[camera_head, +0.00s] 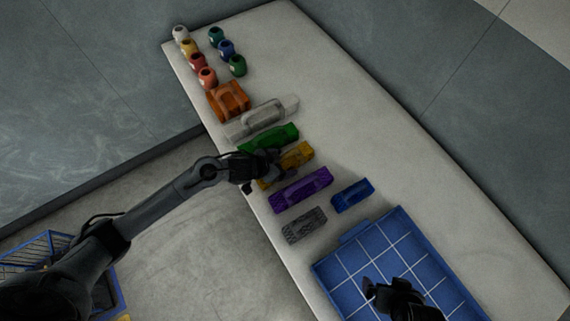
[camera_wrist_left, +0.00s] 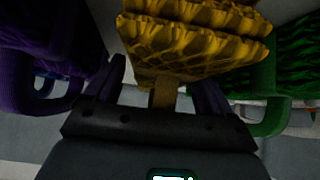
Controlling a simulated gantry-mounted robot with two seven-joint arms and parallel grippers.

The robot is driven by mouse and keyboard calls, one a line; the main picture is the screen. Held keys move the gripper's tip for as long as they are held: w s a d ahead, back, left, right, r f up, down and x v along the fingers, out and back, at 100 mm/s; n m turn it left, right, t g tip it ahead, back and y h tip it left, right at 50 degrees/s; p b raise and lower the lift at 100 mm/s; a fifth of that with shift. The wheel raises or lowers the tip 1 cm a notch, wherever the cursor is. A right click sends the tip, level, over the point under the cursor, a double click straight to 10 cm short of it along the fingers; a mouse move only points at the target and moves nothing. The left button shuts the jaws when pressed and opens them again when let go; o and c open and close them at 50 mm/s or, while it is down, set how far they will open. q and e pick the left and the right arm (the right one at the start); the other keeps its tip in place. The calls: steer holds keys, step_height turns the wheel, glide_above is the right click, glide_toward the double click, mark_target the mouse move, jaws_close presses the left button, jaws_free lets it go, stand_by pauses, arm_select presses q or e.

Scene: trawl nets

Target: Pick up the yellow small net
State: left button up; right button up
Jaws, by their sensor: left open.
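The yellow small net (camera_head: 298,157) lies on the white table between the green net and the purple net. In the left wrist view the yellow net (camera_wrist_left: 190,42) fills the upper middle, with its handle strap (camera_wrist_left: 164,94) between my fingers. My left gripper (camera_head: 268,166) is open at the near end of the yellow net, and its arm hides part of it. It also shows in the left wrist view (camera_wrist_left: 160,90), with one finger on each side of the strap. My right gripper (camera_head: 377,288) is over the blue tray, away from the nets; its jaw state is unclear.
The green net (camera_head: 275,138) and purple net (camera_head: 302,188) flank the yellow one closely. A gridded blue tray (camera_head: 350,264) stands at front right. Several small jars (camera_head: 208,76) stand at the far end.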

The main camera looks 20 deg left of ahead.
arm_select(q)
steer(key=c, duration=1.2)
steer(key=shift+r, duration=0.15)
